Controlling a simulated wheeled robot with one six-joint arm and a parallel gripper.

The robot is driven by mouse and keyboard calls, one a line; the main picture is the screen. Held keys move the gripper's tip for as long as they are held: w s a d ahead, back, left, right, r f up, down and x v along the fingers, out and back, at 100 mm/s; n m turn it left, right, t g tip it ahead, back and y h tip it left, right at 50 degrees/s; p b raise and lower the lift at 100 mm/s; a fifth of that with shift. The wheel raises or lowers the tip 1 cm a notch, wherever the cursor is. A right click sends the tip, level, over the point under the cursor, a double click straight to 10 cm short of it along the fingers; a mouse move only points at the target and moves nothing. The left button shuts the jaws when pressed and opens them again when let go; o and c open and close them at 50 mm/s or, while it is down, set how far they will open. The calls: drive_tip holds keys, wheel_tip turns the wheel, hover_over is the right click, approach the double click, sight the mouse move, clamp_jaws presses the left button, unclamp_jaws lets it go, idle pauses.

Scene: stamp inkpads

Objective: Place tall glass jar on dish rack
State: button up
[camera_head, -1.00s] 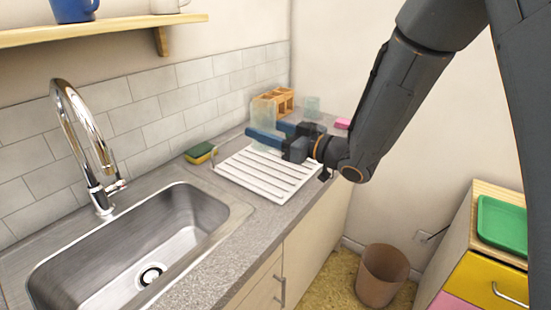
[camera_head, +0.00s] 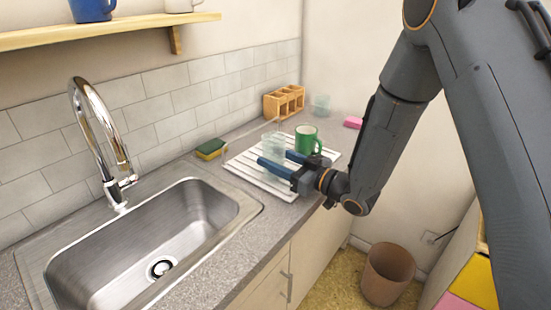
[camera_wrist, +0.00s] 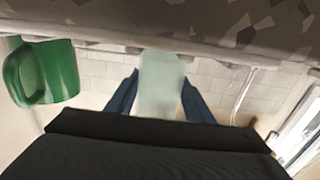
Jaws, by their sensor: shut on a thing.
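The tall glass jar (camera_head: 271,146) is pale, see-through and upright at the dish rack. My gripper (camera_head: 282,160) is shut on it, with a blue finger on each side. In the wrist view the jar (camera_wrist: 161,85) shows between the two blue fingers. The white slatted dish rack (camera_head: 284,190) lies on the counter beneath the gripper. The jar is at or just above the slats; I cannot tell whether its base touches them.
A green mug (camera_head: 307,140) stands on the rack right behind the jar. A wooden holder (camera_head: 284,102), a small glass (camera_head: 320,104) and a pink block (camera_head: 353,122) are at the back. A sponge (camera_head: 210,149) lies left of the rack, near the sink (camera_head: 150,240).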

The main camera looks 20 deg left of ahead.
drive_tip(key=o, duration=0.9)
drive_tip(key=shift+f, duration=0.2)
drive_tip(key=o, duration=0.4)
drive_tip(key=shift+o, duration=0.2)
drive_tip(key=shift+r, duration=0.1)
drive_tip(key=shift+r, duration=0.15)
drive_tip(key=b+v, duration=0.2)
drive_tip(key=v, duration=1)
